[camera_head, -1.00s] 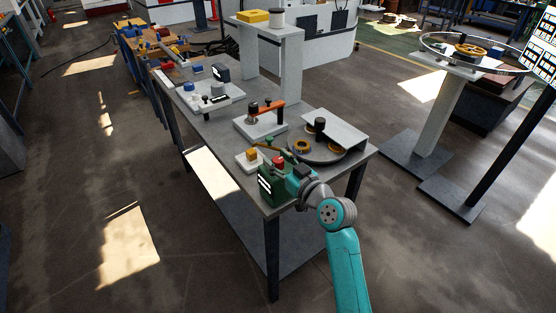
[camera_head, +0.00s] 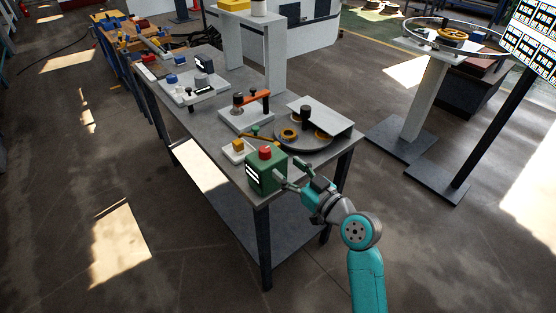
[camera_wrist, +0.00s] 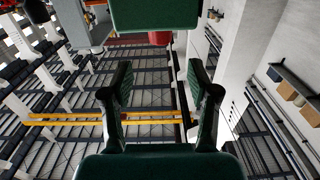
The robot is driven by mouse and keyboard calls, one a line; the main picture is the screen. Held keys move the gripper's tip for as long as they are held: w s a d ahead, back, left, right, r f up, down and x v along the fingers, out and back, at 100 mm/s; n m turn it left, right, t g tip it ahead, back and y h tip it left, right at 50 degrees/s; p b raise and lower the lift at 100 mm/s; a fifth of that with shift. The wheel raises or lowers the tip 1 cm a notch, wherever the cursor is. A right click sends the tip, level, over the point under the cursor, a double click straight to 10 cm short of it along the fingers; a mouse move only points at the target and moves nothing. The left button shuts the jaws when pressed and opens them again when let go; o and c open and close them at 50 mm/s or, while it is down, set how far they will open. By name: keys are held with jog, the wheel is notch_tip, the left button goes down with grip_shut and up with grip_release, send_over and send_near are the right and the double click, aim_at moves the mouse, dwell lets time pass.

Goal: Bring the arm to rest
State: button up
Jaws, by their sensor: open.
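My gripper (camera_head: 290,174) is at the near right corner of the grey table (camera_head: 200,136), just right of a green box (camera_head: 267,173) with a red button (camera_head: 265,152) on top. In the wrist view the two fingers of my gripper (camera_wrist: 162,95) stand apart with nothing between them. The green box also shows in the wrist view (camera_wrist: 155,14), beyond the fingertips. My teal arm comes up from the lower right. Whether a fingertip touches the box I cannot tell.
A dark round plate (camera_head: 300,140) with orange rings lies behind the green box, next to a raised grey plate (camera_head: 322,116). An orange-handled fixture (camera_head: 252,98) stands further back. A pedestal (camera_head: 426,95) with a large ring stands at right.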

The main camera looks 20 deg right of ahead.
jog(key=shift+v, duration=0.85)
jog(key=shift+f, duration=0.1)
jog(key=s+a+f+m+g+h, duration=0.15)
jog(key=s+f+m+h, duration=0.35)
jog(key=s+f, duration=1.1)
jog(key=s+a+r, duration=0.1)
jog(key=s+r, duration=0.1)
jog(key=s, duration=1.1)
jog(key=s+a+r+n, duration=0.1)
jog(key=s+r, duration=0.2)
jog(key=s, duration=1)
jog(key=shift+s+a+r+g+h, duration=0.15)
jog(key=shift+s+r+g+h, duration=0.1)
jog(key=shift+g+h, duration=0.15)
